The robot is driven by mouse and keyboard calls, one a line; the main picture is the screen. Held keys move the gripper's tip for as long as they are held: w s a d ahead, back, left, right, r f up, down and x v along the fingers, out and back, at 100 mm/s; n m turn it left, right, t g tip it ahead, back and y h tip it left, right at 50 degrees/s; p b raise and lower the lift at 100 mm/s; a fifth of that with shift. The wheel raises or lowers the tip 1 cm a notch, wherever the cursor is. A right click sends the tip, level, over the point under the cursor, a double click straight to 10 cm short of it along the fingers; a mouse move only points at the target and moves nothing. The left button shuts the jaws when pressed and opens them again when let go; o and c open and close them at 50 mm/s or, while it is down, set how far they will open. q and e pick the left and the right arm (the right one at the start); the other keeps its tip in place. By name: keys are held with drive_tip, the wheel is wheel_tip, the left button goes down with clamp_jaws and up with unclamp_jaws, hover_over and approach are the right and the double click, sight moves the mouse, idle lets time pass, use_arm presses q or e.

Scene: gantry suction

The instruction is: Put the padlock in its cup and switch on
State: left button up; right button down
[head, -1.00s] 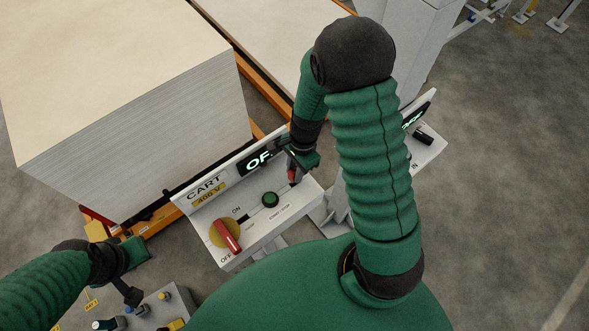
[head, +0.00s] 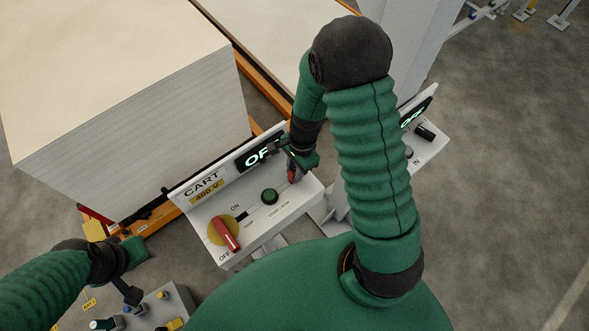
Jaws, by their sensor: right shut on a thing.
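My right gripper (head: 294,160) is at the upper right end of the cart switch panel (head: 258,228). It is shut on a small red thing, which looks like the padlock (head: 292,175), low over the panel face. The cup is not clearly visible; the gripper and the padlock may hide it. The yellow round switch with a red handle (head: 226,235) is at the panel's lower left, its handle slanting toward OFF. The display (head: 256,158) reads "OF", its right end covered by my gripper. My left gripper (head: 130,288) is at lower left, away from the panel; its jaws are unclear.
A green button (head: 269,196) sits mid-panel. A second panel (head: 428,146) stands to the right, partly behind my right arm. A large stack of pale sheets (head: 120,100) rises behind the cart panel. A grey control box (head: 150,314) is at lower left.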

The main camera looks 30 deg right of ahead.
drive_tip(key=shift+f+b, duration=0.35)
drive_tip(key=shift+f, duration=0.25)
drive_tip(key=c, duration=1.1)
unclamp_jaws()
drive_tip(key=r, duration=0.5)
drive_tip(key=d+r, duration=0.1)
drive_tip(key=r, duration=0.5)
drive_tip(key=d+r+b, duration=0.1)
drive_tip(key=r, duration=0.4)
drive_tip(key=shift+w+d+r, duration=0.15)
drive_tip(key=shift+d+r, duration=0.1)
drive_tip(key=shift+r, duration=0.1)
